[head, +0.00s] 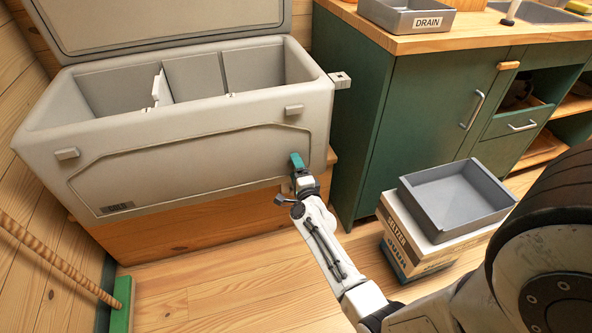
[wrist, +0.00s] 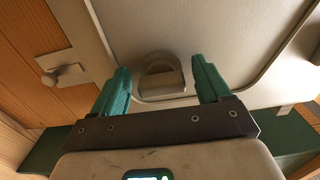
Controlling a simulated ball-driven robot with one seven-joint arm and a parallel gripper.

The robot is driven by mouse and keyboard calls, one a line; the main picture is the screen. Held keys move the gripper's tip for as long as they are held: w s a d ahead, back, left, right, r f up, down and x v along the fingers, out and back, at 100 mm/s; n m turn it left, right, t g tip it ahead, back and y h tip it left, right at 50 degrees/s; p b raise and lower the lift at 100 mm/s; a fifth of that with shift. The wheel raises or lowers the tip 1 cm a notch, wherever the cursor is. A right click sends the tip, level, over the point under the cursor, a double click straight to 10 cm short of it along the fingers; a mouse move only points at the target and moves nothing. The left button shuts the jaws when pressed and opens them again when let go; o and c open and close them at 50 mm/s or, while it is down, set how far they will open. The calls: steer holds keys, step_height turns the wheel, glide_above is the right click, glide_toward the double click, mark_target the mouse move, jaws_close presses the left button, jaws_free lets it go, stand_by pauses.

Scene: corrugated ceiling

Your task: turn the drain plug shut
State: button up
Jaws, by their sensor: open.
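The grey cooler (head: 200,140) stands with its lid up, and my gripper (head: 297,160) is at the lower right of its front wall. In the wrist view, the drain plug (wrist: 161,80) is a grey rounded piece with a raised grip, set in the cooler wall. The teal fingers of my gripper (wrist: 160,70) are open, one to each side of the plug, with a gap on both sides. How far the tips stand from the wall is hard to tell. In the head view my gripper hides the plug.
A grey tray (head: 455,200) sits on a box (head: 405,245) to the right of my arm. A green cabinet (head: 420,115) stands right of the cooler, with a bin marked DRAIN (head: 408,17) on top. Floor left of my arm is clear.

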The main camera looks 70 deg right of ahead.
steer(key=shift+a, duration=0.1)
steer(key=p+v, duration=0.3)
steer(key=v, duration=0.7)
steer(key=shift+s+a, duration=0.15)
steer(key=shift+s, duration=0.15)
